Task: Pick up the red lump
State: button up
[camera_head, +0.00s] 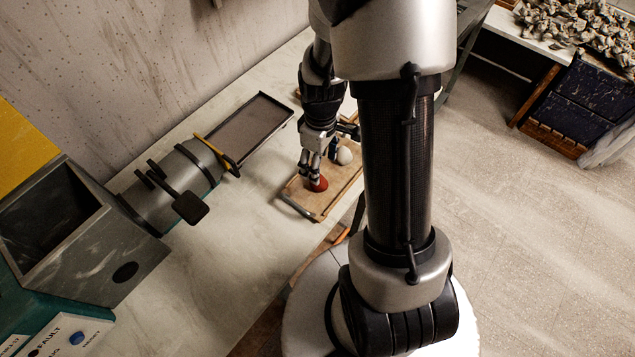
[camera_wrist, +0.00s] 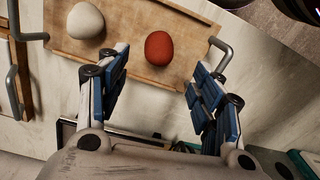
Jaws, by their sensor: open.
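The red lump (camera_wrist: 159,46) is a rounded clay piece lying on a wooden tray (camera_wrist: 118,70). In the wrist view it sits beyond and between the open fingers of my gripper (camera_wrist: 160,85), with nothing held between them. In the head view the red lump (camera_head: 319,184) shows just below my gripper (camera_head: 316,172), which partly covers it. I cannot tell from these frames whether a finger touches it.
A white lump (camera_wrist: 86,20) lies on the same tray, left of the red one in the wrist view. The tray has metal handles (camera_wrist: 221,54). A grey machine with a cylinder (camera_head: 165,190) and a dark tray (camera_head: 245,130) stand on the pale table (camera_head: 225,250).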

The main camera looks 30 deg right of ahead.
notch_tip(320, 180, down, 9)
jog(key=b, duration=0.3)
jog(key=shift+r, duration=0.1)
jog(key=shift+s+r, duration=0.1)
jog(key=shift+c, duration=0.2)
jog(key=c, duration=1.2)
notch_tip(320, 180, up, 20)
jog(key=p, duration=0.6)
jog(key=shift+p, duration=0.3)
